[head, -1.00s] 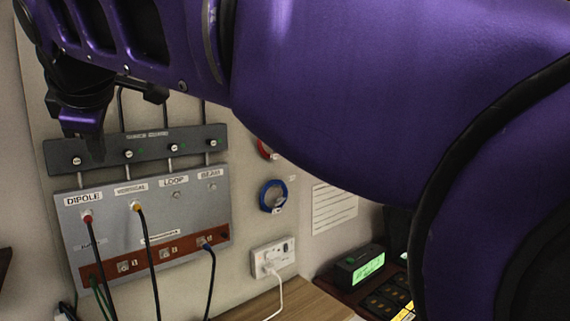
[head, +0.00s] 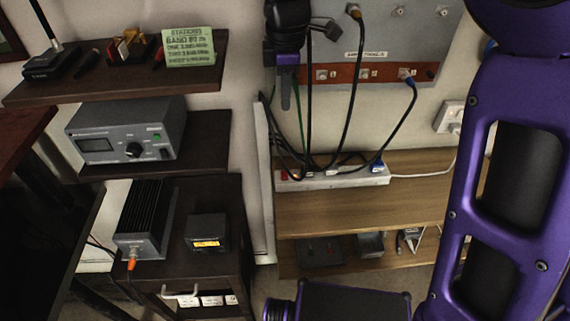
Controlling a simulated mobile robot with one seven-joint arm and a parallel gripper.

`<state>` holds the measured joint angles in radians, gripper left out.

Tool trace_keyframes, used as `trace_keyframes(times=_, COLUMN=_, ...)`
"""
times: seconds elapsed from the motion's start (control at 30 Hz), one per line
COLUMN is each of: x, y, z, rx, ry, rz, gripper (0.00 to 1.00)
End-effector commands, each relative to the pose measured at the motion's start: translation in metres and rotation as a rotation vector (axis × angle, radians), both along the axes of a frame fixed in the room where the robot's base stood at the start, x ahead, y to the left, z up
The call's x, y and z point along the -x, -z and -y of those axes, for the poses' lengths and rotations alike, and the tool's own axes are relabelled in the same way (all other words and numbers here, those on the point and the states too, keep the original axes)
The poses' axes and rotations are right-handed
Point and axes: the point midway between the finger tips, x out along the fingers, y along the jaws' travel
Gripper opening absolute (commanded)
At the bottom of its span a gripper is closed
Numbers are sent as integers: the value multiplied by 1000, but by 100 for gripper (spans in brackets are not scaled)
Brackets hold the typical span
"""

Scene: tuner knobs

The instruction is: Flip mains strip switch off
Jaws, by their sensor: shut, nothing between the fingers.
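The white mains strip (head: 345,181) lies along the back of the upper wooden shelf. A small red patch (head: 284,175), apparently its switch, shows at its left end; which way it is set is too small to tell. Several plugs and dark cables crowd the strip, with a blue plug (head: 377,167) near its right end. My gripper (head: 285,102) is shut and empty. It points down in front of the left part of the grey panel, above the strip's left end and apart from it in the picture.
Black and green cables hang from the grey panel (head: 440,38) close to my gripper. A white wall socket (head: 449,116) is at right. Dark shelves with a grey radio unit (head: 125,133) stand at left. The wooden shelf (head: 425,208) is clear in front of the strip.

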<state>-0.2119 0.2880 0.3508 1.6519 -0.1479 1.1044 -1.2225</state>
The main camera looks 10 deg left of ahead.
Motion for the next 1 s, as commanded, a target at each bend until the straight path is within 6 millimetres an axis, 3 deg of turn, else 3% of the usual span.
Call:
trace_keyframes(times=0.17, x=-2, y=21, z=0, rx=2, ry=0, rz=-3, gripper=0)
trace_keyframes(times=1.0, x=-22, y=201, z=-6, rx=2, ry=-1, rz=-4, gripper=0)
